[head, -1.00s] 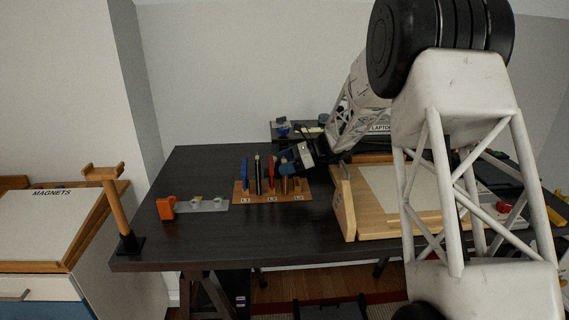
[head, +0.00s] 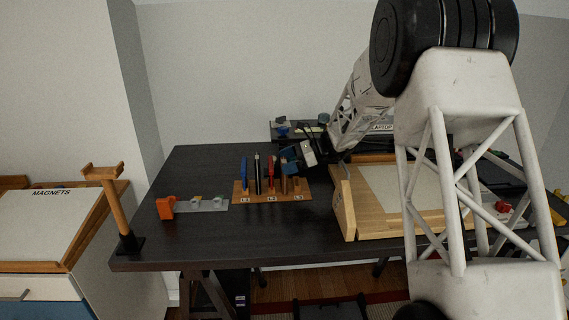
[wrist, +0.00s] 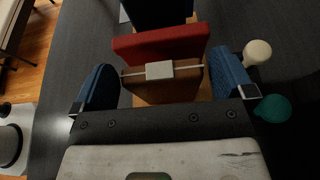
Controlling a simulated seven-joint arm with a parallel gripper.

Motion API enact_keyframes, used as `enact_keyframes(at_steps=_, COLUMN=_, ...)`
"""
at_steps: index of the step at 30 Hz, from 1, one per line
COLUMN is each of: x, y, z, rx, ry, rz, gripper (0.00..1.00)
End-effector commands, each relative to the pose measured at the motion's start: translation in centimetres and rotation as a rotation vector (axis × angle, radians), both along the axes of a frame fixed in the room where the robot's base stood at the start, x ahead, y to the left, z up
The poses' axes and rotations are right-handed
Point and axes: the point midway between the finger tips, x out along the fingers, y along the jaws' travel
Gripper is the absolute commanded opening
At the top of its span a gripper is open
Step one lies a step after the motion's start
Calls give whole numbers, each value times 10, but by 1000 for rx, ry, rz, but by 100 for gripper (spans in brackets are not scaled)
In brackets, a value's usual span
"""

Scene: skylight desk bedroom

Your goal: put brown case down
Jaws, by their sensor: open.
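The brown case (wrist: 190,84) has a pale tag and a thin light band along its top edge. It lies between the two blue fingers of my gripper (wrist: 164,76), which are spread apart with a gap on each side. In the head view the brown case (head: 289,185) stands upright at the right end of the wooden rack (head: 243,197). My gripper (head: 298,156) is just above it. A red case (wrist: 160,42) stands beside the brown one. The foot of the brown case is hard to make out.
Dark and blue cases (head: 244,172) fill the rack's left part. An orange object (head: 166,208) and a grey plate (head: 214,206) lie to the left. A wooden drawing board (head: 345,205) stands close on the right.

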Motion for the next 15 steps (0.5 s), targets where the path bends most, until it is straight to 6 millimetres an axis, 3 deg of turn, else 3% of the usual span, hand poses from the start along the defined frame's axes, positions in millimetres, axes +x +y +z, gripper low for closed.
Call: enact_keyframes(at_steps=15, x=0, y=-74, z=27, rx=0, ry=-2, rz=-2, gripper=100)
